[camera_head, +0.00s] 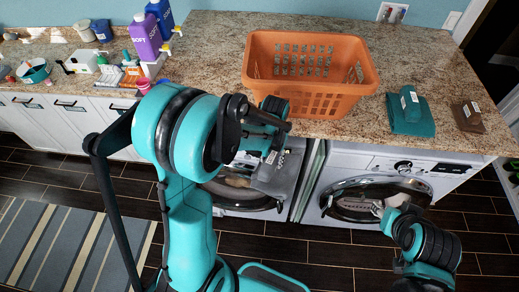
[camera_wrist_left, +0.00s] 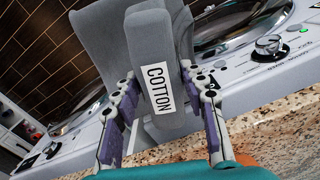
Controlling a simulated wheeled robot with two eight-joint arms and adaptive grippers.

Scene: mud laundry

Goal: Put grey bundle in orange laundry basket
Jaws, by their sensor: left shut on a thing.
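The grey bundle (camera_wrist_left: 155,70) has a white COTTON label and sits between the purple-padded fingers of my left gripper (camera_wrist_left: 160,85) in the left wrist view. In the head view my left gripper (camera_head: 268,138) is at the counter's front edge, just below the basket, and the grey bundle (camera_head: 277,177) hangs under it before the left machine. The orange laundry basket (camera_head: 308,98) stands upright on the counter; the inside that shows is empty. My right gripper (camera_head: 385,208) is low at the right, before the right machine; its fingers are too small to judge.
A teal bundle (camera_head: 412,122) and a brown bundle (camera_head: 469,117) lie on the counter right of the basket. Purple and blue detergent bottles (camera_head: 145,37) stand to its left. Two front-loading machines (camera_head: 365,165) are under the counter. A striped rug (camera_head: 70,245) lies on the floor.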

